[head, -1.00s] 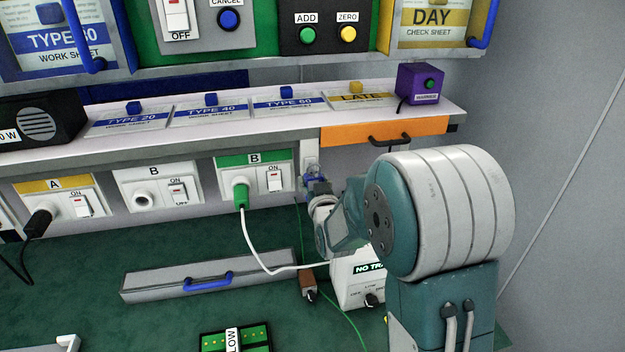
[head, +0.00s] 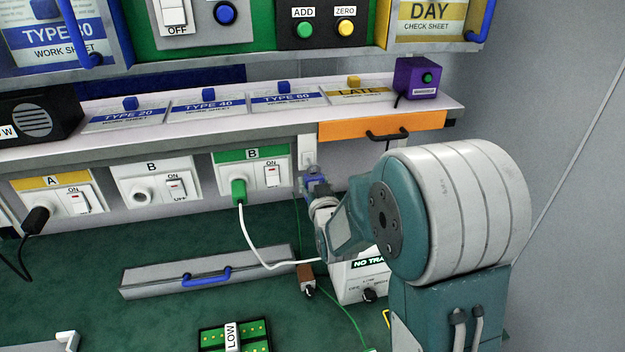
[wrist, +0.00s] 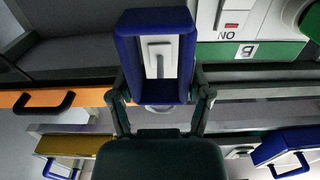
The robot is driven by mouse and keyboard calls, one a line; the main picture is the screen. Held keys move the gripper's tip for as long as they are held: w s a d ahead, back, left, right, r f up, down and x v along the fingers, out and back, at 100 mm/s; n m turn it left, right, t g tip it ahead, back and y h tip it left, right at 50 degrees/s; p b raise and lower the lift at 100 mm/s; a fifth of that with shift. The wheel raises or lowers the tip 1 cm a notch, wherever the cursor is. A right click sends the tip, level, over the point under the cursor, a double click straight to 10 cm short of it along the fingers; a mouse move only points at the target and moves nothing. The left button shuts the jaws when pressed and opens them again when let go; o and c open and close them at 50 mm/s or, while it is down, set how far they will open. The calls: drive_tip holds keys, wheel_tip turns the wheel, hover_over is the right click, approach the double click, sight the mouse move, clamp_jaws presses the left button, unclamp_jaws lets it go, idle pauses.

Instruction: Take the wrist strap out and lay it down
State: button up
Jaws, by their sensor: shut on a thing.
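The wrist strap (wrist: 187,60) is a thick blue, box-shaped loop. In the wrist view it stands between the two fingers of my gripper (wrist: 160,100), which is shut on it. A white plate with a small peg (wrist: 159,58) shows through the loop's opening. In the head view the strap is a small blue patch (head: 316,186) just below a pale wall fitting (head: 308,160), right of the green B socket. My gripper (head: 322,200) is there too, partly hidden by my arm. I cannot tell whether the loop still touches the peg.
An orange drawer front (head: 380,128) with a dark handle is above right. A white box (head: 360,280) and a small brown block (head: 307,278) stand below my gripper. A white cable (head: 258,255) and thin green cord (head: 345,315) run nearby. The green bench (head: 150,322) has bare room at front left.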

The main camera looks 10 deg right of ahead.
drive_tip(key=s, duration=0.4)
idle(0.3)
